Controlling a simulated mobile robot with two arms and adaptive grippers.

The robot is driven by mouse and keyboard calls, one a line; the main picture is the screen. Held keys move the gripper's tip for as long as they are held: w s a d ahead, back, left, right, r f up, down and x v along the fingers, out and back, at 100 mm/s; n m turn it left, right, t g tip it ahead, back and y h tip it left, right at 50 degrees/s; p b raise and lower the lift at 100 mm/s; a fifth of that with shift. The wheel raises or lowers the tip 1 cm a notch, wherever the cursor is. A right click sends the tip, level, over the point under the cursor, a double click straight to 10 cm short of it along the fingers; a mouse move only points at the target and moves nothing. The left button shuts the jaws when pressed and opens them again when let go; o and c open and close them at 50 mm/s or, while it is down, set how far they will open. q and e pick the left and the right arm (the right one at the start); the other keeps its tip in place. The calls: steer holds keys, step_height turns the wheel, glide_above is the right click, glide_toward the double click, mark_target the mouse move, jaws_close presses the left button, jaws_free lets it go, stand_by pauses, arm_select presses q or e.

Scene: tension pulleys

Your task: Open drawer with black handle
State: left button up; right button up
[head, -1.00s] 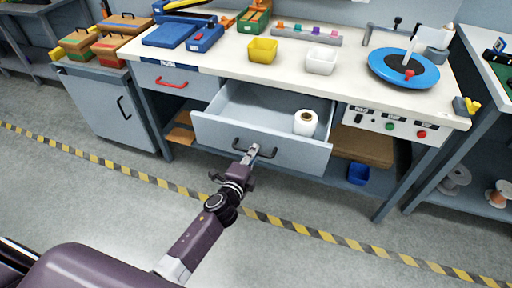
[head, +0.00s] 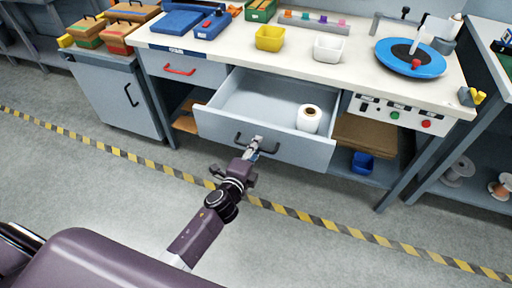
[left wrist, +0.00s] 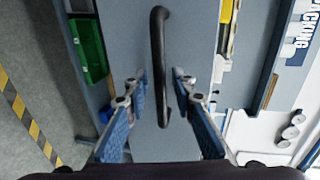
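The drawer (head: 217,127) stands pulled out from under the white-topped bench, its grey-blue front facing me. Its curved black handle (head: 240,140) runs across the front; in the left wrist view the handle (left wrist: 158,50) appears as an upright black bar. My left gripper (head: 256,147) is at the handle in the head view. In the left wrist view its fingers (left wrist: 160,88) stand apart on either side of the bar, with gaps visible on both sides. Actual contact cannot be told. My right gripper is not in view.
A white roll (head: 309,118) stands inside the drawer. Another drawer with a red handle (head: 180,71) is shut at left. A cabinet (head: 110,100) stands further left. The floor before the bench is clear, with striped tape (head: 290,211).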

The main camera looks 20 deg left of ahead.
arm_select(q)
steer(key=shift+s, duration=0.15)
steer(key=v, duration=1.1)
steer(key=shift+s, duration=0.35)
steer(key=shift+r, duration=0.1)
steer(key=s+a+f+n+g, duration=0.1)
steer(key=s+f+n+g, duration=0.45)
steer(key=f, duration=0.95)
steer(key=s+f+n+g, duration=0.2)
steer(key=s+f, duration=0.6)
steer(key=f, duration=0.7)
steer(key=s+a+f+n+g, duration=0.1)
steer(key=s+f+n+g, duration=0.1)
steer(key=s+f, duration=0.3)
steer(key=s+a+f+n+g, duration=0.1)
steer(key=s+f, duration=0.5)
steer(key=s, duration=0.7)
steer(key=s+a+f+n+g, duration=0.1)
steer(key=s+f+n+g, duration=0.3)
steer(key=s, duration=0.5)
steer(key=shift+s+f+n+y, duration=0.3)
steer(key=shift+s+f+n, duration=0.1)
steer(key=shift+f+n, duration=0.4)
